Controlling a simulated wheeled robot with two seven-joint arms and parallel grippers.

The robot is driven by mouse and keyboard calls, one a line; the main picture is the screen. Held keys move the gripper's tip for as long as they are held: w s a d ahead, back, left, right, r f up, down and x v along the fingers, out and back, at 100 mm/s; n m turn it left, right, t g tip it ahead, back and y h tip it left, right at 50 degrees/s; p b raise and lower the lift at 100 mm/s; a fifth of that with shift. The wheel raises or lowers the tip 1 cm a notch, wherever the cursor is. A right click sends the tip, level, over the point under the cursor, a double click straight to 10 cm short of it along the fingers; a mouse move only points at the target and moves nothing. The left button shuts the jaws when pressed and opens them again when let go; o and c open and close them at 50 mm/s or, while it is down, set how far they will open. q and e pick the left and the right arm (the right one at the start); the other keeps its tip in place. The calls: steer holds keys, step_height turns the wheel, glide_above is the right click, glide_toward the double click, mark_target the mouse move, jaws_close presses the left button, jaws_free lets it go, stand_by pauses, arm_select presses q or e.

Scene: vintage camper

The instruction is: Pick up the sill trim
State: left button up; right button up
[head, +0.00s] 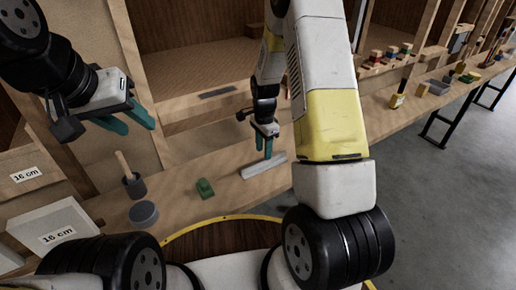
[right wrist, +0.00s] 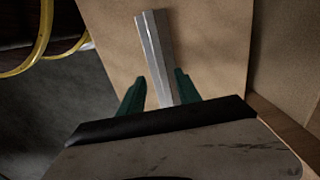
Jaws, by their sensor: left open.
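The sill trim is a light grey bar (head: 264,167) lying on the wooden bench ledge in the head view. In the right wrist view the trim (right wrist: 153,45) runs lengthwise away from the palm, seen between the fingers. My right gripper (head: 266,153) points down at the trim, with its teal fingertips close to it. Its fingers (right wrist: 160,88) are apart, with gaps beside the bar; I cannot tell whether they reach down around it. My left gripper (head: 130,124) is open and empty, up at the left, away from the trim.
On the ledge left of the trim are a green block (head: 205,188), a dark round tin (head: 143,214) and a dark cup with a wooden handle (head: 134,184). A dark strip (head: 217,92) lies further back.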

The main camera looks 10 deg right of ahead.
mark_target(264, 163)
steer(key=f, duration=0.5)
steer(key=shift+w+d+f, duration=0.1)
steer(key=shift+w+f, duration=0.2)
steer(key=shift+f, duration=0.05)
jaws_close()
